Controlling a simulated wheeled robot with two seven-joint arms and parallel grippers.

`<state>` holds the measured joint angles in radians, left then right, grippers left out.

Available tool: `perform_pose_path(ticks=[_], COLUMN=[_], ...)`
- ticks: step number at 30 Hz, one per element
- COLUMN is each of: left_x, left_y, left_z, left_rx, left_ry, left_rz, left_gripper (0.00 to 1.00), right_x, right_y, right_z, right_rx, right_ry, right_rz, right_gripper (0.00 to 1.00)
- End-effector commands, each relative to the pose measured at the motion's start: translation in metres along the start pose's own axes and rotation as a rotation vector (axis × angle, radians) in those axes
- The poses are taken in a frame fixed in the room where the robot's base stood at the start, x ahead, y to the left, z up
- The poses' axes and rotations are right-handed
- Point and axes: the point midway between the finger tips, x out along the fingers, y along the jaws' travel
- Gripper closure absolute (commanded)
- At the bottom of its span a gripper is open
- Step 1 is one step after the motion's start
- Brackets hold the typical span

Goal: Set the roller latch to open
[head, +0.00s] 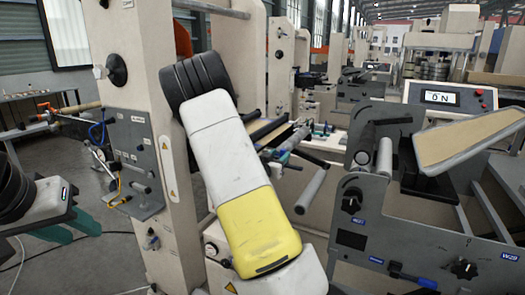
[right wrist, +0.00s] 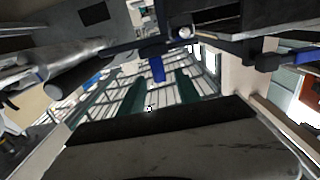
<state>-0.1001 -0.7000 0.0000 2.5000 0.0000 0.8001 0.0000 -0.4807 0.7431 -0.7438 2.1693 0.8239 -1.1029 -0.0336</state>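The grey side plate (head: 345,227) of the roller stand is right of centre in the head view. It carries a black knob (head: 352,200) and a second black knob (head: 463,268) near blue labels. A pale roller end (head: 384,157) shows above the plate; I cannot tell which part is the roller latch or how it is set. My white and yellow arm link crosses the middle of the head view.
A display (head: 440,97) reading "ON" stands at the back right. A tilted tan-topped panel (head: 468,138) is below it. A beige upright (head: 160,120) is left of centre. A grey roller (head: 312,190) sticks out beside the side plate. Open floor shows at the lower left.

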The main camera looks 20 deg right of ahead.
Motion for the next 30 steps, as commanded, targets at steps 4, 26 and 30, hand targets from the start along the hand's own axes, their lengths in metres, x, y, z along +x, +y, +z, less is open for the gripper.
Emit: perform_pose_path(ticks=[4,26,30], left_x=[0.0,0.0,0.0], left_y=[0.0,0.0,0.0], left_z=[0.0,0.0,0.0], left_rx=[0.0,0.0,0.0], left_ry=[0.0,0.0,0.0], left_rz=[0.0,0.0,0.0], left_gripper=[0.64,0.64,0.64], right_x=[0.025,0.069,0.069], right_y=[0.001,0.0,0.0], right_z=[0.001,0.001,0.001], right_rx=[0.0,0.001,0.001], right_ry=[-0.001,-0.005,-0.005], right_rz=[0.002,-0.002,-0.002], right_gripper=[0.6,0.76,1.0])
